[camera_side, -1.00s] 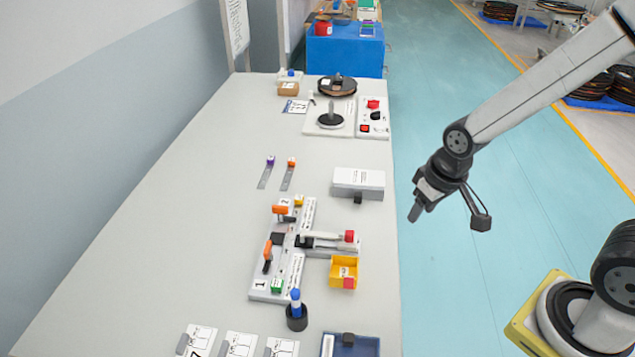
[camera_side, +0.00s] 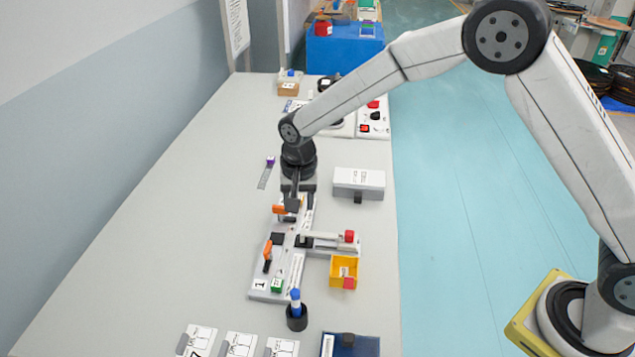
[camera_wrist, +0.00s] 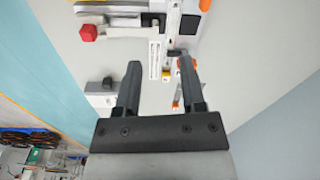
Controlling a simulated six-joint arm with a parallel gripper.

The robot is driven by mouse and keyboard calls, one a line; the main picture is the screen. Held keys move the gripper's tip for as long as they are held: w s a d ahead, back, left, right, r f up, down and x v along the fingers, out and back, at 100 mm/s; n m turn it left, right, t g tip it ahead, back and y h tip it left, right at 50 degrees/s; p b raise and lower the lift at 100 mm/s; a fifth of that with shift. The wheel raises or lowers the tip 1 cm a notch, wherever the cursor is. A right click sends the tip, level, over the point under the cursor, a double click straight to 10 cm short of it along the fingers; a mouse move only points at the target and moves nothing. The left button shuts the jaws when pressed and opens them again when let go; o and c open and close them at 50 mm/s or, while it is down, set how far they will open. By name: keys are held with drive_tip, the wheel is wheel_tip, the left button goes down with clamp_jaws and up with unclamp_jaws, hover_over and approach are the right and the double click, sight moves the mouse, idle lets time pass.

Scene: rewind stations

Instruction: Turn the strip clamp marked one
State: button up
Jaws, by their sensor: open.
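The clamp marked one has an orange-topped handle (camera_side: 267,249) at the near end of the grey fixture (camera_side: 255,293), beside a label "1" (camera_side: 260,284). Its orange part shows at the top edge of the wrist view (camera_wrist: 205,5). My gripper (camera_side: 293,203) is over the fixture's far end, by the second clamp's orange handle (camera_side: 279,210), apart from clamp one. The "2" label is hidden behind my gripper in the side view.
A yellow bin (camera_side: 342,268) and a red-ended lever (camera_side: 349,236) sit at the fixture's right. A white box (camera_side: 358,181) stands behind them. A blue-topped marker (camera_side: 296,302) stands in a black holder at the near end.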

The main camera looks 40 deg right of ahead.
drive_tip(key=m, duration=0.2)
hover_over(267, 247)
wheel_tip(267, 247, down, 4)
drive_tip(key=shift+r+g, duration=0.1)
drive_tip(key=shift+g, duration=0.2)
drive_tip(key=shift+f, duration=3.95)
clamp_jaws()
